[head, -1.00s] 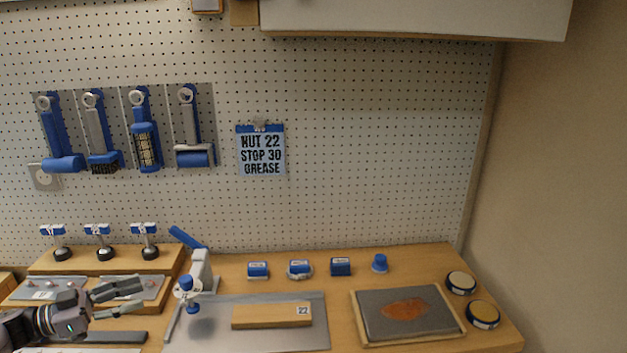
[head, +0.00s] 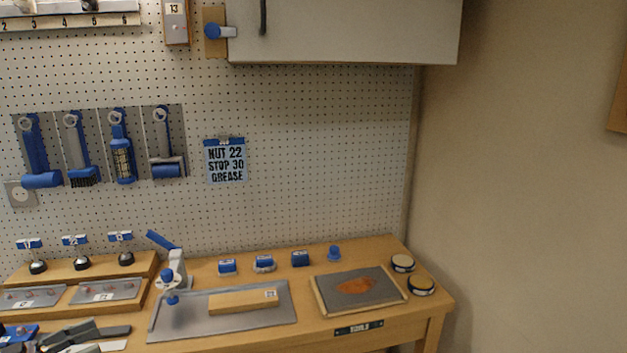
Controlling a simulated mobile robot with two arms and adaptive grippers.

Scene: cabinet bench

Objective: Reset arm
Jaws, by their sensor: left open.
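My left gripper (head: 84,340) is at the bottom left of the head view, at the front left of the bench. Its two grey fingers are apart, and nothing shows between them. Most of its body is cut off by the lower edge. My right gripper is not in view. A grey plate (head: 218,322) on the bench (head: 390,322) lies to the right of the left gripper. It carries a wooden block (head: 232,303) tagged 22 and a grey clamp with a blue lever (head: 173,270).
A framed tray (head: 318,297) with a rust-coloured patch and two round tins (head: 421,285) sit at right. Small blue items (head: 264,263) line the back. Brushes and rollers (head: 119,160) hang on the pegboard. A cabinet (head: 345,30) overhangs above.

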